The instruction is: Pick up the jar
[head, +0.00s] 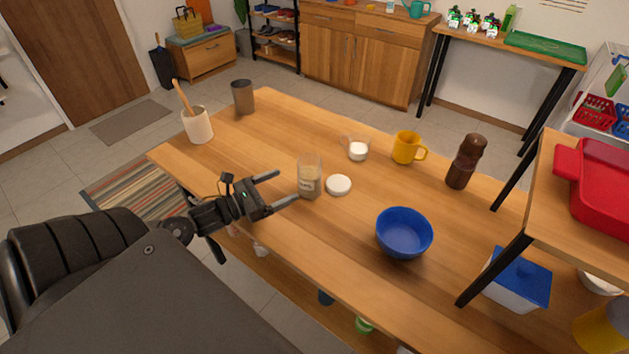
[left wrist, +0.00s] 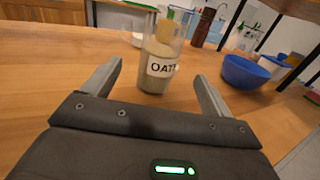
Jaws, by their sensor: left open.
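The jar (head: 310,178) is clear glass with beige contents and stands upright on the wooden table. In the left wrist view the jar (left wrist: 159,62) has a white label reading "OAT", its last part cut off by the curve. My left gripper (head: 289,188) is open and level with the jar, just to its left in the head view. In the left wrist view the fingers of my left gripper (left wrist: 160,85) point at the jar, which stands ahead between them. The fingers do not appear to touch it. My right gripper is not in view.
A white round lid (head: 338,185) lies right beside the jar. A blue bowl (head: 404,234), yellow mug (head: 405,147), small glass of white stuff (head: 358,151) and brown mill (head: 464,163) stand further right. A utensil crock (head: 198,126) and grey cup (head: 243,98) stand at the far left.

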